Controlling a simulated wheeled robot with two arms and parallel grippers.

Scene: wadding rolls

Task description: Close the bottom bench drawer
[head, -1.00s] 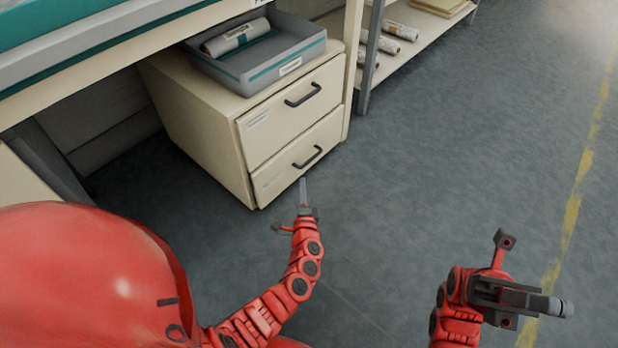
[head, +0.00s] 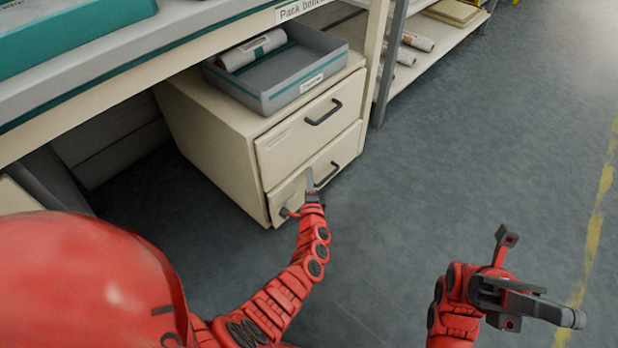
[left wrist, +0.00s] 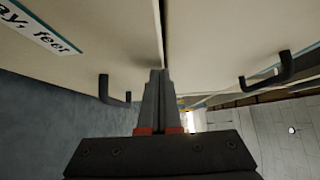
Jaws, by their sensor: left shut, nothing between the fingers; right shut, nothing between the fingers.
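The bottom drawer (head: 345,152) is the lower cream front of the drawer unit, with a dark bar handle (head: 327,175). Its front looks flush, or nearly so, with the top drawer (head: 290,145); no open gap shows. In the left wrist view, the bottom drawer (left wrist: 60,75) is on the left and its handle (left wrist: 115,96) shows. My left gripper (head: 311,178) is shut and empty, in front of the bottom drawer beside its handle. I cannot tell whether the tips touch. The left wrist view shows its fingers (left wrist: 156,80) together near the seam between the drawers. My right gripper (head: 570,318) is shut and empty, over the floor.
A grey tray (head: 295,98) holding a roll (head: 252,50) stands on the drawer unit, under the bench (head: 150,65). A shelf (head: 430,45) with rolls is behind to the right. The floor (head: 440,170) right of the unit is clear.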

